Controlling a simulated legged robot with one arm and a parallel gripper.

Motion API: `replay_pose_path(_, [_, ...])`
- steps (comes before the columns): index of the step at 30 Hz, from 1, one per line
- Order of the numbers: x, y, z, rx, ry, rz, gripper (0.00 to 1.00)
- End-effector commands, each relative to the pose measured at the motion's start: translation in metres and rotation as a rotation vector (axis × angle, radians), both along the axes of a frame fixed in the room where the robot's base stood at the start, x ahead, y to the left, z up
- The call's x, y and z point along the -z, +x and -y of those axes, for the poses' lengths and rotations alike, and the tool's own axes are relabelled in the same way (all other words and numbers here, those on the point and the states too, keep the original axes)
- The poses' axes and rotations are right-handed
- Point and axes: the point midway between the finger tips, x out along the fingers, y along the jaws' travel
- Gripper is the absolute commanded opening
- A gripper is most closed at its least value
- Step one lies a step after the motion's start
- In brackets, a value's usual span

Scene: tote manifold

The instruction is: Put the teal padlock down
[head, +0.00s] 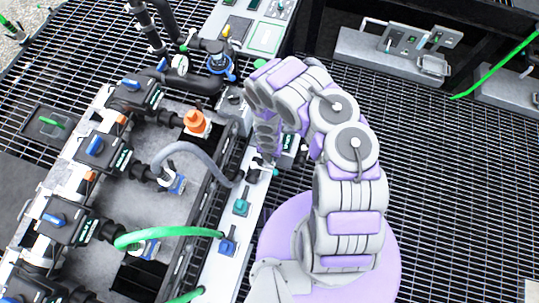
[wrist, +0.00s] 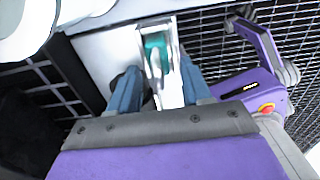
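A teal padlock (head: 242,206) lies on the pale rail (head: 212,272) beside the pipework in the head view. In the wrist view a teal piece (wrist: 157,46) with a pale, blurred part shows on the white strip ahead of the fingers; it looks like the same padlock. My gripper (head: 262,168) is low over the rail, just beyond the padlock in the head view. In the wrist view the blue-grey fingers of my gripper (wrist: 160,88) stand apart, with the pale strip showing between them. Exact contact with the teal piece is unclear.
A blue padlock-like piece (head: 228,241) sits nearer on the rail. Blue-handled valves (head: 95,146), an orange piece (head: 196,123), a grey hose (head: 195,150) and a green hose (head: 165,233) crowd the left. Open black grating (head: 450,190) lies right.

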Motion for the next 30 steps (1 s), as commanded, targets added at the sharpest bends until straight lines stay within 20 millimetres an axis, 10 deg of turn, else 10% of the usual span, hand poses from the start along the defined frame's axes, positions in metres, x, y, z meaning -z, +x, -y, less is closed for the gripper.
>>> replay_pose_path(11, [-0.012, 0.0, 0.0, 0.0, 0.0, 0.0, 0.48])
replay_pose_path(30, [-0.125, 0.001, -0.001, -0.002, -0.001, 0.002, 0.48])
